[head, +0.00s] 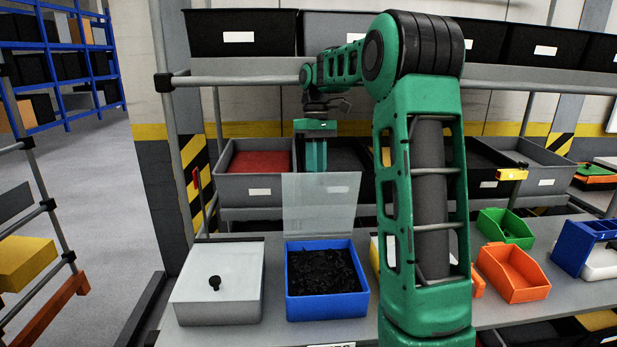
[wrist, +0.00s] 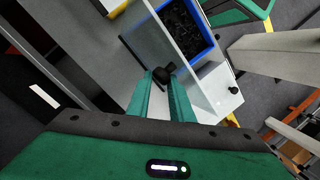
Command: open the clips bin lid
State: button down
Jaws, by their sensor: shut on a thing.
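The clips bin (head: 327,305) is a blue box full of small black pieces, on the worktop left of my arm. Its see-through lid (head: 320,205) stands about upright at the bin's back edge, so the bin is open on top. My gripper (head: 316,170) points down at the lid's top edge, on the far side. In the wrist view my gripper (wrist: 164,80) is shut on the lid's black knob (wrist: 163,73). The blue bin (wrist: 212,37) shows beyond the lid (wrist: 182,62). The knob is not clear in the head view.
A white box with a closed lid and black knob (head: 215,290) stands just left of the blue bin. Green (head: 505,228) and orange (head: 512,275) bins stand to the right. A shelf row with a red-filled grey bin (head: 255,188) is behind my gripper.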

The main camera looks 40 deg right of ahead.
jog(key=c, duration=1.5)
grip_release()
jog(key=shift+s+d+f, duration=0.25)
jog(key=shift+d+f, duration=0.15)
jog(key=shift+d, duration=0.2)
jog(key=shift+c, duration=0.2)
jog(key=shift+a, duration=0.1)
jog(key=shift+r, duration=0.1)
jog(key=s+a+r, duration=0.2)
jog(key=a+r, duration=0.9)
jog(key=shift+a, duration=0.3)
